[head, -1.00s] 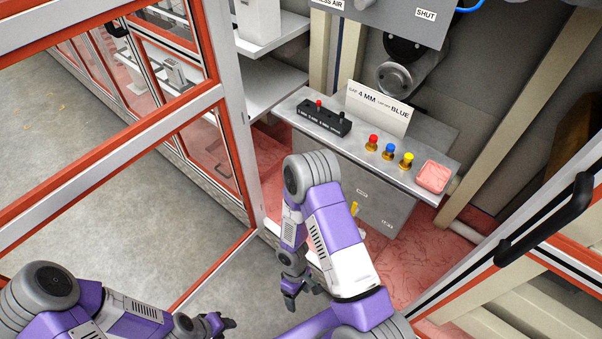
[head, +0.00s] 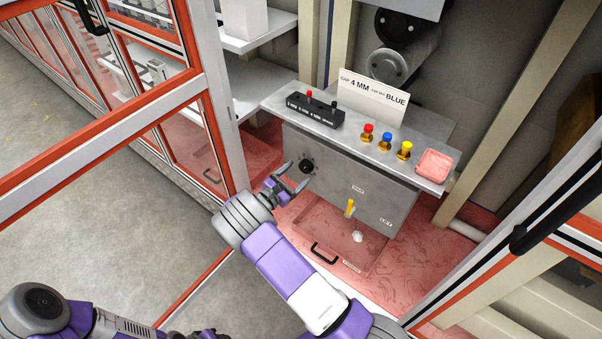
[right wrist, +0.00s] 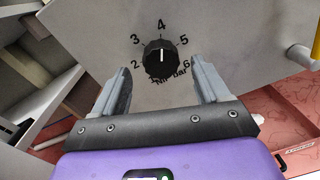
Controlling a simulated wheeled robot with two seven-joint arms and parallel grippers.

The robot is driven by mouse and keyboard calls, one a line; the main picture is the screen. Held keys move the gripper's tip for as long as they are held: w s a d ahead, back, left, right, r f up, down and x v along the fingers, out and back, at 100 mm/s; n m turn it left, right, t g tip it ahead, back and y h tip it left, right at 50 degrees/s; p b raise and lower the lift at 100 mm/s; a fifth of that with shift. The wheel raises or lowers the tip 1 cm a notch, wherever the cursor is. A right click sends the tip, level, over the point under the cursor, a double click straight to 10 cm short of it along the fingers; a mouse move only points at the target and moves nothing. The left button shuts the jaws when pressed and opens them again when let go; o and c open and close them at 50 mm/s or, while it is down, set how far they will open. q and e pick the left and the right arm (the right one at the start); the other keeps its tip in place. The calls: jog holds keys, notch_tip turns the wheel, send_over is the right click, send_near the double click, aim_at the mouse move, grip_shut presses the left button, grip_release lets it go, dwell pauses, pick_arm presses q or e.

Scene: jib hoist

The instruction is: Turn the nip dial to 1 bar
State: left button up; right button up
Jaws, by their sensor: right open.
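The nip dial (head: 306,166) is a round black knob on the grey front panel (head: 340,180). In the right wrist view the dial (right wrist: 161,60) has a white pointer line directed up at the 4. The numbers 2 to 6 show around it, with "Nip bar" below; the 1 is hard to make out. My right gripper (head: 295,178) is open in front of the dial. In the right wrist view its fingers (right wrist: 162,78) stand on either side of the dial's lower part, with gaps to it. My left gripper (head: 203,333) is barely in view at the bottom edge.
A yellow lever (head: 350,207) is right of the dial. An orange-framed door (head: 120,130) stands at left.

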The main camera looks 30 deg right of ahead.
aim_at(306, 167)
jog(key=shift+b+x, duration=0.3)
jog(key=shift+x, duration=1.1)
jog(key=c, duration=1)
jog(key=shift+c, duration=0.2)
